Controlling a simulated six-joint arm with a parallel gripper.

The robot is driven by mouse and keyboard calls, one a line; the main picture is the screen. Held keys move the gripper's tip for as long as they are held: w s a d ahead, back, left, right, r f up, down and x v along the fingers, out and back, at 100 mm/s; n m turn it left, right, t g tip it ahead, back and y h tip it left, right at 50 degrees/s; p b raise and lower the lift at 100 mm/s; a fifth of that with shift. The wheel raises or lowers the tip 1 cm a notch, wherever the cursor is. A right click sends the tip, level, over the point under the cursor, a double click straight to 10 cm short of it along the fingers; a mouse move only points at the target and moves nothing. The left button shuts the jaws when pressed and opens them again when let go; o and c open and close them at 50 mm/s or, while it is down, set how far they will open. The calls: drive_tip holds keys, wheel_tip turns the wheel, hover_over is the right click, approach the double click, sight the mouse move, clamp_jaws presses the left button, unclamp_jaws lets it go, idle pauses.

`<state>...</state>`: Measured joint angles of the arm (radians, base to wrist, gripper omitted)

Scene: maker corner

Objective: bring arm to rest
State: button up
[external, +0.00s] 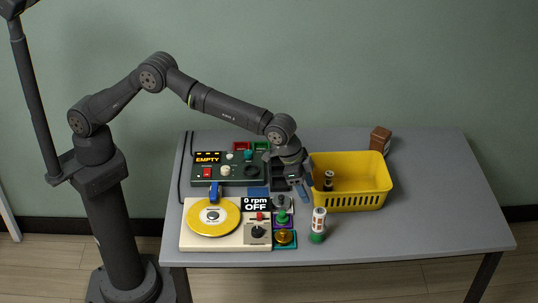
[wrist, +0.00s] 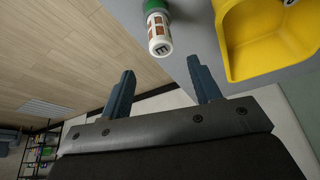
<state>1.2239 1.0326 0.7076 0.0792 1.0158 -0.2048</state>
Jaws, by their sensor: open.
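My arm reaches from its column at the left over the grey table. My gripper (external: 316,186) hangs in the air just left of the yellow basket (external: 345,199). In the wrist view my gripper (wrist: 162,88) shows two blue fingers spread apart with nothing between them. A white and green cylinder with brown squares (external: 318,226) stands upright on the table in front of the basket. It also shows beyond the fingers in the wrist view (wrist: 160,45), apart from them.
A cream turntable box with a yellow disc (external: 200,217) and a dark green panel reading EMPTY (external: 228,172) fill the table's left. Colored knobs (external: 284,238) stand beside the turntable. A dark small cylinder (external: 328,180) is in the basket. A brown box (external: 380,140) stands behind. The table's right is clear.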

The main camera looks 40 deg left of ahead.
sight(321, 212)
drive_tip(key=x, duration=1.2)
drive_tip(key=shift+f, duration=0.35)
drive_tip(key=shift+r, duration=1.3)
